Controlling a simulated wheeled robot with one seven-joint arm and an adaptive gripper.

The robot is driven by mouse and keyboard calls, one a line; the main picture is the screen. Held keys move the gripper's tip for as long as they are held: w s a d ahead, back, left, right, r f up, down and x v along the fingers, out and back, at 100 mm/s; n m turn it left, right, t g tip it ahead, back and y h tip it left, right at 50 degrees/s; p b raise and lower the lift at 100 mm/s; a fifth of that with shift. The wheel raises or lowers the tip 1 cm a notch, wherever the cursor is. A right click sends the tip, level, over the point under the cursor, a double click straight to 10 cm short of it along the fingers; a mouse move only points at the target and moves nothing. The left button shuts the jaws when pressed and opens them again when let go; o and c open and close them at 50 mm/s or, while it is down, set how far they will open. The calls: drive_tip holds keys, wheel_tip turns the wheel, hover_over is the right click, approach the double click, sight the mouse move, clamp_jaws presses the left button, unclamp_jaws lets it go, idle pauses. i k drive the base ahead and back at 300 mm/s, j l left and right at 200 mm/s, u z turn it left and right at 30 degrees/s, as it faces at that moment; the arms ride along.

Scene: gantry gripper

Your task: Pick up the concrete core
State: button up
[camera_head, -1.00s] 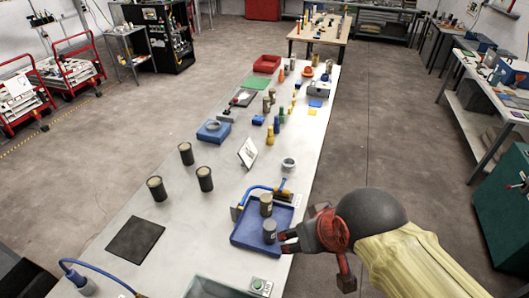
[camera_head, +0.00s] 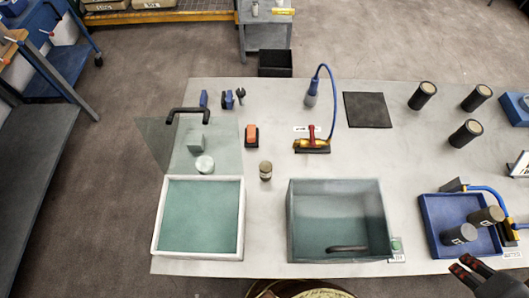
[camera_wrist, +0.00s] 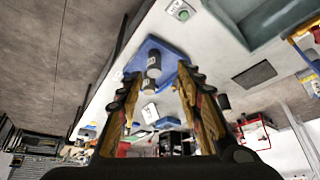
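Two grey cylindrical concrete cores stand in a shallow blue tray (camera_head: 448,210) at the right of the head view. One core (camera_head: 459,234) is nearer the tray's front, and the other core (camera_head: 487,215) is farther right. Both also show in the wrist view, one core (camera_wrist: 154,58) above the other core (camera_wrist: 149,84) in the picture, between and beyond my fingers. My gripper (camera_head: 466,270) is at the bottom right of the head view, just in front of the tray and apart from the cores. In the wrist view my gripper (camera_wrist: 160,85) has its fingers spread, with nothing held.
Three dark cylinders with pale tops, one of them here (camera_head: 422,96), stand behind the tray. A blue hose curves at the tray's right. A glass tank (camera_head: 300,215) and a white-rimmed basin (camera_head: 158,215) stand to the left. A black mat (camera_head: 368,110) lies behind.

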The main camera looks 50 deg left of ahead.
sight(266, 166)
drive_tip(key=u, duration=2.25)
